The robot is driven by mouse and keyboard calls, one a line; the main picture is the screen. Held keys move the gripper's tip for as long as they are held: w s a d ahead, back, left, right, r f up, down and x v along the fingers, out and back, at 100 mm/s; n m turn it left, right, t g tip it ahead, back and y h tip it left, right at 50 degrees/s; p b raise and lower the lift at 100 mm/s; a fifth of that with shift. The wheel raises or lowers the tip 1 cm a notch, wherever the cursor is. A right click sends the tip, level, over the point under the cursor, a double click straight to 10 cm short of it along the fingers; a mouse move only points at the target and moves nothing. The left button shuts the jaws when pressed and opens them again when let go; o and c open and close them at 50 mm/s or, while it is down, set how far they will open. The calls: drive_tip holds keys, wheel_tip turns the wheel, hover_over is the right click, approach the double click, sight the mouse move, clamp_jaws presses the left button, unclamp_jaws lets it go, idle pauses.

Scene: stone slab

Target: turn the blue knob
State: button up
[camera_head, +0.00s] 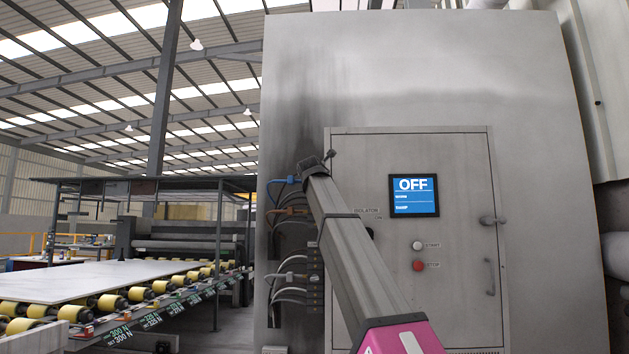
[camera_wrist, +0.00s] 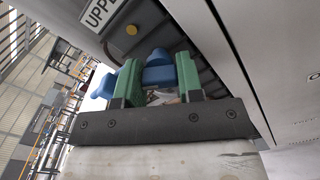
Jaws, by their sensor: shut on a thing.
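The blue knob (camera_wrist: 158,72) shows in the wrist view between the two green fingers of my gripper (camera_wrist: 157,84). Blue lobes also show just outside the left finger and beside the right finger. My gripper is shut on the knob, and the fingers hide part of it. In the head view my arm reaches up to the left edge of the grey cabinet (camera_head: 455,260), and the dark end of my gripper (camera_head: 314,163) is there. The knob cannot be made out clearly in the head view.
The cabinet door carries a screen (camera_head: 413,196) reading OFF, a white start button (camera_head: 417,245) and a red stop button (camera_head: 418,266). Blue, orange and grey cables (camera_head: 291,292) run along its left side. A roller conveyor (camera_head: 110,298) with a pale slab stands at left.

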drive_tip(key=m, duration=0.3)
drive_tip(key=shift+m, duration=0.4)
drive_tip(key=m, duration=0.3)
drive_tip(key=shift+m, duration=0.4)
drive_tip(key=m, duration=1.4)
drive_tip(key=shift+f, duration=0.1)
drive_tip(key=m, duration=0.6)
drive_tip(key=o, duration=0.9)
